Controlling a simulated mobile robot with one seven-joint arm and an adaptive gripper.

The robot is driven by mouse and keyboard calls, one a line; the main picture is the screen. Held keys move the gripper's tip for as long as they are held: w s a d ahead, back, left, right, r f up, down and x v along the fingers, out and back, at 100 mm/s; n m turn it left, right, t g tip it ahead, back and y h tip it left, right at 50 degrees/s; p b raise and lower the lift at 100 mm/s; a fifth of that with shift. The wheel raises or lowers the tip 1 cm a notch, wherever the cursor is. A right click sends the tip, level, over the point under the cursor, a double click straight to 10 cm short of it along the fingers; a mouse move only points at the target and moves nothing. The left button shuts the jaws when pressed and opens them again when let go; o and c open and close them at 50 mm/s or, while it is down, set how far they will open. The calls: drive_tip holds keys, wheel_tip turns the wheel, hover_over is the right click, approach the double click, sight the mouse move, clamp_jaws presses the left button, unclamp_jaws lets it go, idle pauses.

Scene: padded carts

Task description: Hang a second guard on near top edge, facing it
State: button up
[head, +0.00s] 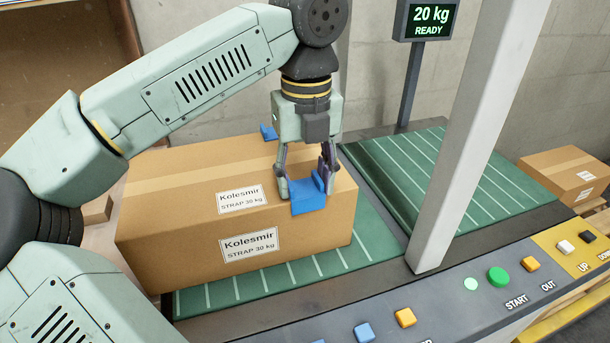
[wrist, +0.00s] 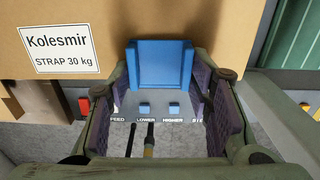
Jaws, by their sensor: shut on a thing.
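A brown carton labelled Kolesmir (head: 180,210) lies on the left green belt; its labelled side also shows in the wrist view (wrist: 100,25). My gripper (head: 306,186) points down at the carton's near top edge, toward its right end. It is shut on a blue corner guard (head: 309,197), which shows between the fingers in the wrist view (wrist: 162,68). One part of the guard hangs in front of the near face. I cannot tell whether the guard touches the carton. Another blue guard (head: 268,132) sits at the far top edge, partly hidden by my gripper.
A grey post (head: 480,130) stands right of the carton. The second green belt (head: 440,175) is empty, with a scale display (head: 430,20) behind reading 20 kg READY. A button panel (head: 480,295) runs along the front. Another carton (head: 565,175) is at far right.

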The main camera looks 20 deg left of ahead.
drive_tip(key=shift+f, duration=0.15)
drive_tip(key=o, duration=0.9)
drive_tip(key=shift+r+p, duration=0.9)
drive_tip(key=shift+r, duration=0.7)
wheel_tip(320, 180, up, 7)
drive_tip(key=p, duration=0.5)
